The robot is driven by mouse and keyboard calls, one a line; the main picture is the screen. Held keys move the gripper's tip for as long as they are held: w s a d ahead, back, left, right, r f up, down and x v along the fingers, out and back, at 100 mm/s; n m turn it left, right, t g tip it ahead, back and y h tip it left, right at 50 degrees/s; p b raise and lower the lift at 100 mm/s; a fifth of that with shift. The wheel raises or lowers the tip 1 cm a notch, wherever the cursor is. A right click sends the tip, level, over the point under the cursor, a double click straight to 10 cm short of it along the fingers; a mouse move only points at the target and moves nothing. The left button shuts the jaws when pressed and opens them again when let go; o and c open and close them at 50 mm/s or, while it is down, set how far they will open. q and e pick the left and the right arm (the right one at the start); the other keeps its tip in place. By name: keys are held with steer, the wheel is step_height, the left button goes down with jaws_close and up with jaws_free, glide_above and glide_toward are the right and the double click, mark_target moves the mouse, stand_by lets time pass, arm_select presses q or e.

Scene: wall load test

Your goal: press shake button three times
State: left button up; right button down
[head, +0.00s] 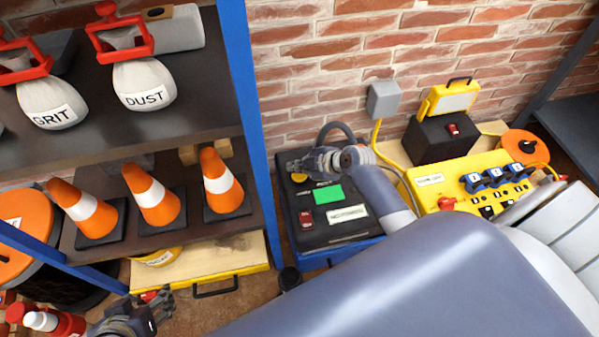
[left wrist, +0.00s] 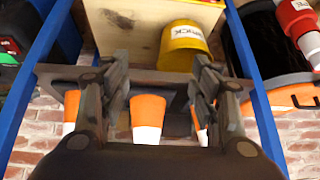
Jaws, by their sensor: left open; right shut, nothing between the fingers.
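A black machine (head: 368,234) stands on the floor against the wall. Its top carries a green screen (head: 327,194), a red switch (head: 305,218), a pale label and a round yellow button (head: 298,177). I cannot read which control is the shake button. My right gripper (head: 292,165) is shut and empty over the machine's far left corner, close to the yellow button; I cannot tell whether it touches. My left gripper (head: 154,308) is open and empty, low in front of the shelf. It also shows in the left wrist view (left wrist: 160,63), its fingers spread.
A blue-framed shelf (head: 190,118) holds orange cones (head: 152,195) and sacks marked GRIT and DUST (head: 143,84). A yellow bucket (left wrist: 184,47) stands near the left gripper. A yellow power box (head: 465,185) stands right of the machine. A brick wall is behind.

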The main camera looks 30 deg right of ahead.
mark_target(298, 176)
steer(key=shift+r+p, duration=1.15)
steer(key=shift+r, duration=0.45)
steer(key=shift+r+p, duration=0.75)
steer(key=shift+p, duration=0.2)
steer(key=shift+r, duration=0.15)
arm_select(q)
steer(key=s+a+f+g, duration=0.1)
steer(key=s+f+g, duration=0.2)
steer(key=s+f, duration=0.1)
steer(key=shift+s+a+y, duration=0.15)
steer(key=shift+s+y, duration=0.15)
steer(key=shift+y, duration=0.1)
steer(key=shift+f, duration=0.1)
